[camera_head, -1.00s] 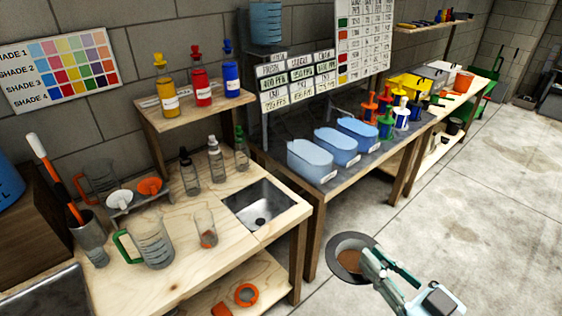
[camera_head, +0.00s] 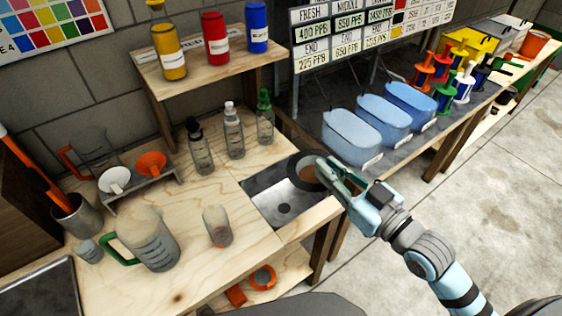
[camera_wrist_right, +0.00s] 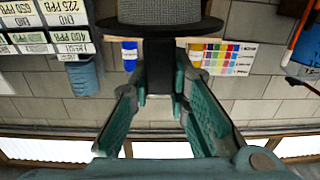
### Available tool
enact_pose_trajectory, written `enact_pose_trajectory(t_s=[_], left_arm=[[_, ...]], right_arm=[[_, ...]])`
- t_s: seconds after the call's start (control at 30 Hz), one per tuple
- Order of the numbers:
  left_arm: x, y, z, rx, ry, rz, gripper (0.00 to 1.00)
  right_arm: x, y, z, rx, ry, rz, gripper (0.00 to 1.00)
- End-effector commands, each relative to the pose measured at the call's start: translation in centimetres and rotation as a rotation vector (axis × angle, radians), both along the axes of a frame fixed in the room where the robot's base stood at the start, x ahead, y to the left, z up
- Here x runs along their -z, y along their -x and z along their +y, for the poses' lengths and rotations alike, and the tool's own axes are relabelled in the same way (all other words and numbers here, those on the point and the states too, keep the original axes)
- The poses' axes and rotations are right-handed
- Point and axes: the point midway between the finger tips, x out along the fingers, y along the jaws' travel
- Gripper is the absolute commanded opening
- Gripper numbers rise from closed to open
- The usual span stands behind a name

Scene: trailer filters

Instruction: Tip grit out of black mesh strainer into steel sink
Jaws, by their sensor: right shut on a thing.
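The black mesh strainer (camera_head: 297,181) is over the back right part of the steel sink (camera_head: 268,204) in the head view. Brown grit (camera_head: 304,172) shows inside its round rim. My right gripper (camera_head: 328,174) is shut on the strainer's handle, reaching in from the right. In the right wrist view, which is upside down, the handle (camera_wrist_right: 159,68) sits between the fingers, with the rim and grey mesh bowl (camera_wrist_right: 165,10) beyond. The bowl hangs below the rim, so the strainer looks about upright. The visible sink floor is bare around the drain. My left gripper is not in view.
A clear beaker (camera_head: 217,227) and a green-handled jug (camera_head: 150,240) stand left of the sink. Several dropper bottles (camera_head: 233,132) stand behind it. Blue tubs (camera_head: 352,138) line the bench to the right. The wooden shelf (camera_head: 215,68) holds three coloured bottles.

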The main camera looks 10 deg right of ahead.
Motion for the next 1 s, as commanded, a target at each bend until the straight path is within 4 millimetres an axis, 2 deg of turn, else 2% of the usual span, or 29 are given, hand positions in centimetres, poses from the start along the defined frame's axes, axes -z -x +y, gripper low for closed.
enact_pose_trajectory(t_s=[0.03, 0.1, 0.2, 0.33, 0.47, 0.57, 0.63, 0.8, 1.0], left_arm=[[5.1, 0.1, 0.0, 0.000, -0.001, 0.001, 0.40], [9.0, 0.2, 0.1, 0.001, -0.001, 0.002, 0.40], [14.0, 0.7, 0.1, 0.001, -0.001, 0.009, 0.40], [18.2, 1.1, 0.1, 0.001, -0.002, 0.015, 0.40], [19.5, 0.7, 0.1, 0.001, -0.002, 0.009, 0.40], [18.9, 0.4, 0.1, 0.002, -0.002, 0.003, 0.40], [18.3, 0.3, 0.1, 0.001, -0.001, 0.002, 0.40], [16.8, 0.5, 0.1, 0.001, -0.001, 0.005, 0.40], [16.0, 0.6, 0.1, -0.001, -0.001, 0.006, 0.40]], right_arm=[[4.5, -1.9, -0.5, 0.032, -0.003, -0.011, 0.00], [7.6, -5.1, -0.8, 0.068, -0.005, -0.011, 0.00], [10.9, -9.3, -0.3, 0.084, -0.017, -0.003, 0.00], [12.5, -13.0, 1.5, 0.057, -0.030, 0.008, 0.00], [12.2, -14.6, 2.8, 0.031, -0.041, 0.015, 0.00], [11.8, -14.9, 2.8, 0.027, -0.118, 0.050, 0.00], [11.7, -15.1, 2.3, 0.028, -0.232, 0.100, 0.00], [12.1, -15.7, 0.7, 0.035, -0.666, 0.280, 0.00], [14.3, -16.1, -0.4, 0.041, -1.234, 0.510, 0.00]])
